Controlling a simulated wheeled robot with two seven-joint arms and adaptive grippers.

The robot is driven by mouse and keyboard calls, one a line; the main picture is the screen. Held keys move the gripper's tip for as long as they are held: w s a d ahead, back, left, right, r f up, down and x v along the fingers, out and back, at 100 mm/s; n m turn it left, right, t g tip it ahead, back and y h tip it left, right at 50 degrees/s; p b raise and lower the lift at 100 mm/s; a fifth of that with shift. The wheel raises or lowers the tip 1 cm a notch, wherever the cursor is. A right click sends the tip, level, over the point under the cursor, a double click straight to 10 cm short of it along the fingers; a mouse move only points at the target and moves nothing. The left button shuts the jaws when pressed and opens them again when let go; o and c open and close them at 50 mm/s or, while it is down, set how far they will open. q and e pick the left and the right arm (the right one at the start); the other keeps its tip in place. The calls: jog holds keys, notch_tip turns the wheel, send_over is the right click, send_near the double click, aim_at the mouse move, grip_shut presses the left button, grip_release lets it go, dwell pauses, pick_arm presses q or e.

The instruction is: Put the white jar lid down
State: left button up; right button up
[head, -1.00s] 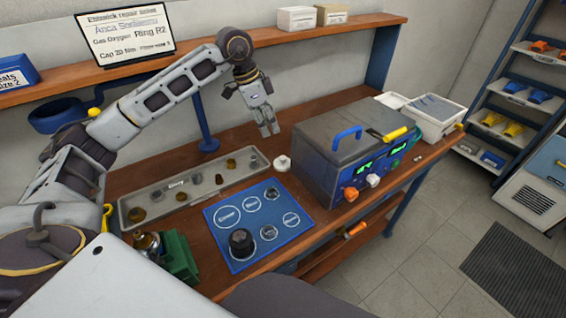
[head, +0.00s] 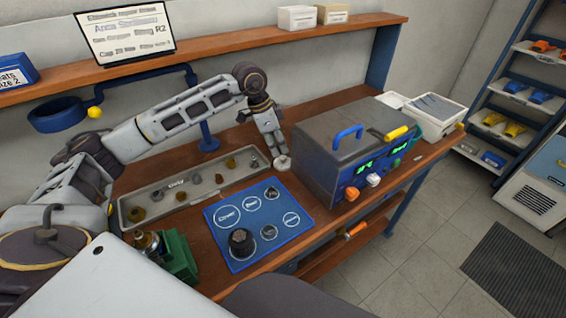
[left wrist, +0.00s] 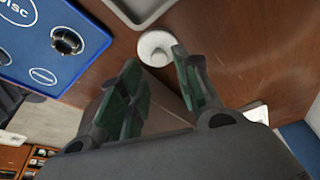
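The white jar lid (head: 283,163) lies on the wooden bench between the blue mat and the grey test unit. In the left wrist view, the lid (left wrist: 155,42) is a round white piece with a raised centre. My left gripper (head: 279,151) points down right at the lid. In the left wrist view, the green-padded fingers of my left gripper (left wrist: 156,62) are apart, with the lid just beyond and between their tips. I cannot tell whether a finger touches it.
The blue mat (head: 225,242) with printed circles holds a black knob (head: 241,243) and small parts. A grey tray (head: 160,208) with several fittings lies behind it. The grey test unit (head: 330,135) stands close to the right of the lid. A shelf (head: 225,50) runs above the bench.

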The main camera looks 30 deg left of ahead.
aim_at(283, 157)
jog(key=shift+s, duration=0.15)
pick_arm(q)
jog(key=shift+f, duration=0.1)
pick_arm(e)
jog(key=shift+f, duration=0.1)
pick_arm(q)
jog(key=shift+d+f, duration=0.1)
jog(key=shift+f, duration=0.15)
jog(key=x, duration=0.3)
jog(key=shift+w+f, duration=0.1)
jog(key=shift+f, duration=0.15)
jog(key=shift+w+d+f, duration=0.1)
jog(key=shift+d+f, duration=0.05)
jog(key=shift+f, duration=0.25)
pick_arm(e)
jog(key=shift+s+d, duration=0.15)
jog(key=shift+s, duration=0.1)
jog(key=shift+w, duration=0.1)
pick_arm(q)
jog(key=c, duration=0.6)
